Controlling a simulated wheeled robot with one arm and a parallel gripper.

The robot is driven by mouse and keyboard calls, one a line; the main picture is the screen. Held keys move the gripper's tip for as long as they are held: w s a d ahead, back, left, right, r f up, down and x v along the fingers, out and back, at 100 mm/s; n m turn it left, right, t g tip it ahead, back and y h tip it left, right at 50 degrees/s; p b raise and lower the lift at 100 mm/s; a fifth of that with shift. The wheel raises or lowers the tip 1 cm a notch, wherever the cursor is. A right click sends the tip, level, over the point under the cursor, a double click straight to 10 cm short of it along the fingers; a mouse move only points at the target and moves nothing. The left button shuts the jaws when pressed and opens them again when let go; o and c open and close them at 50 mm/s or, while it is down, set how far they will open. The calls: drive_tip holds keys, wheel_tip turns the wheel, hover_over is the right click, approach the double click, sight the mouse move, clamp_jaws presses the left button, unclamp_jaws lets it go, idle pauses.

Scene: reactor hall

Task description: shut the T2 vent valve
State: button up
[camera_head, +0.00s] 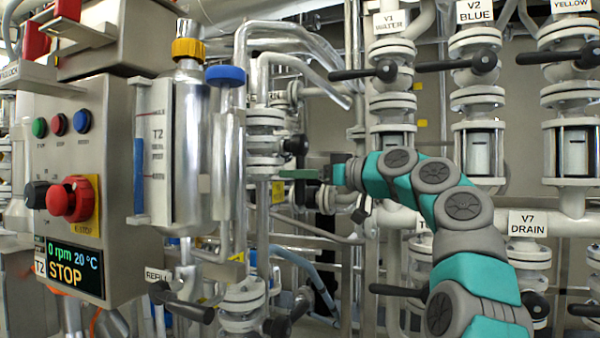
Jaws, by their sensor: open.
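The T2 vessel (176,150) is a metal cylinder with a level scale, at left centre. A gold cap (188,47) sits on its top, and a blue cap (226,75) tops the pipe beside it. No readable label marks a vent valve, so I cannot tell which part it is. Right of the vessel stands a flanged vertical pipe (264,145) with a black knob (296,145). A thin green bar (298,174) sticks out sideways below the knob. My gripper (324,170) is open at the bar's right end. I cannot tell whether they touch.
A control box (90,180) with buttons and a red emergency stop (70,199) stands at left; its display (75,268) reads "0 rpm 20 °C STOP". Black-levered valves V1 (387,70), V2 (484,62) and V7 (535,305) line the right. Pipes crowd the space around my arm.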

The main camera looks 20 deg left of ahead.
clamp_jaws()
idle(0.3)
idle(1.1)
